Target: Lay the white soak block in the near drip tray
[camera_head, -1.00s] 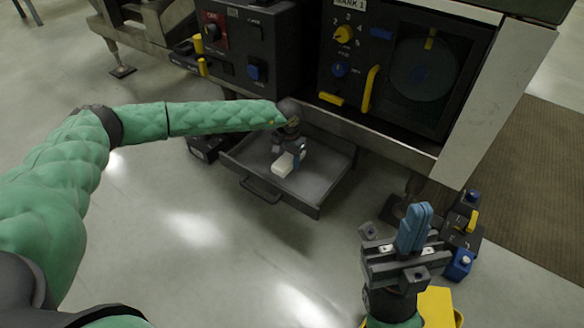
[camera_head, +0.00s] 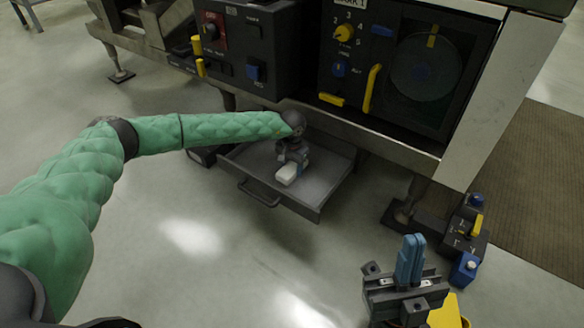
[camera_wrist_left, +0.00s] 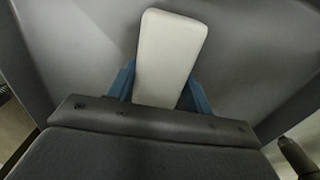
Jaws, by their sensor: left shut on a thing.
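The white soak block (camera_head: 287,174) is in my left gripper (camera_head: 293,163), which is shut on it. In the left wrist view the block (camera_wrist_left: 170,58) stands out between the two blue fingers (camera_wrist_left: 160,92). The grey drip tray (camera_head: 262,196) is pulled out under the console, its handle facing me. The block is inside the tray's outline, over its floor; I cannot tell whether it touches the floor. My right gripper (camera_head: 410,262) is empty at the lower right, its blue fingers together.
The console (camera_head: 300,50) with knobs and yellow handles overhangs the tray's back. A support foot (camera_head: 402,212) and a dark box with blue and yellow parts (camera_head: 466,235) stand to the right. A yellow thing (camera_head: 446,314) is partly hidden by my right gripper. Floor in front of the tray is clear.

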